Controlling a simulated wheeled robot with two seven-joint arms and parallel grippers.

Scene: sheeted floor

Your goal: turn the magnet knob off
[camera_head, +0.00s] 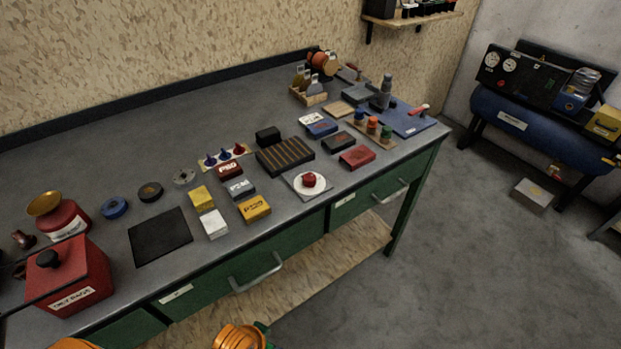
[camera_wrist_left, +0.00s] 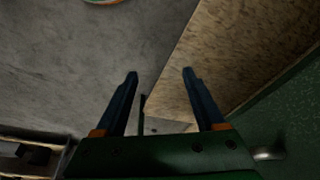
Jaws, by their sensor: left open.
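A small red knob (camera_head: 309,179) sits on a white round dial on a grey plate (camera_head: 291,182), near the front edge of the workbench. It looks like the magnet knob; which way it is turned is too small to tell. My left gripper (camera_wrist_left: 160,72) shows in the left wrist view, open, with nothing between its two dark fingers. It is over the floor and the pale wooden lower shelf (camera_wrist_left: 230,45), away from the knob. In the head view, orange and green parts of my arms show at the bottom edge, but no fingertips. My right gripper is not in view.
Around the knob are a black slatted block (camera_head: 285,155), a red box (camera_head: 357,156) and a yellow box (camera_head: 254,207). A red canister (camera_head: 70,280) stands at the left. Green drawers with handles (camera_head: 257,273) are below the bench edge.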

